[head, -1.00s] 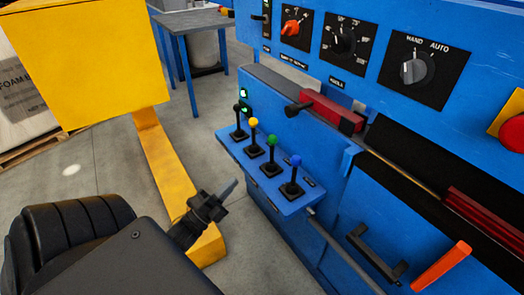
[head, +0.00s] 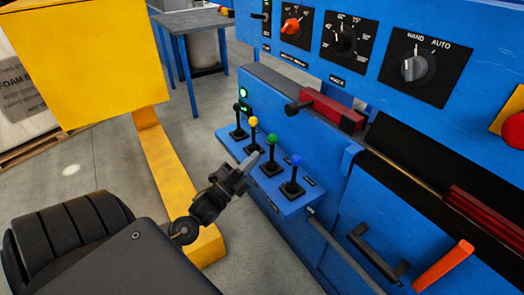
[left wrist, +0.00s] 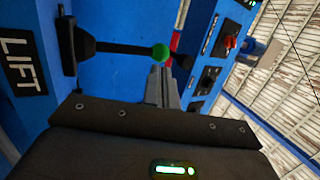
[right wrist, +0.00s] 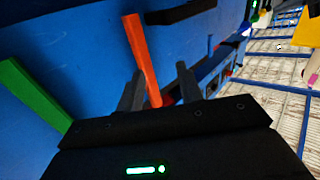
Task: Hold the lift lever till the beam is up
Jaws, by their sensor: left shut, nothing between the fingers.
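The lift lever has a green knob (head: 271,141) and stands on a blue shelf among levers with black, yellow and blue knobs. In the left wrist view its green knob (left wrist: 161,52) is just beyond my fingertips, and a LIFT label (left wrist: 20,62) is beside its base. My left gripper (head: 256,159) is shut and empty, close beside the green lever; contact cannot be told. My right gripper (right wrist: 157,80) is open in its wrist view, with an orange handle (right wrist: 141,50) showing between its fingers, not gripped. I cannot tell which part is the beam.
The blue machine panel (head: 310,60) with dials rises behind the levers. A yellow post and box (head: 90,60) stand at the left. A black handle (head: 375,250) and the orange handle (head: 442,265) are on the machine's front. Floor is clear between post and machine.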

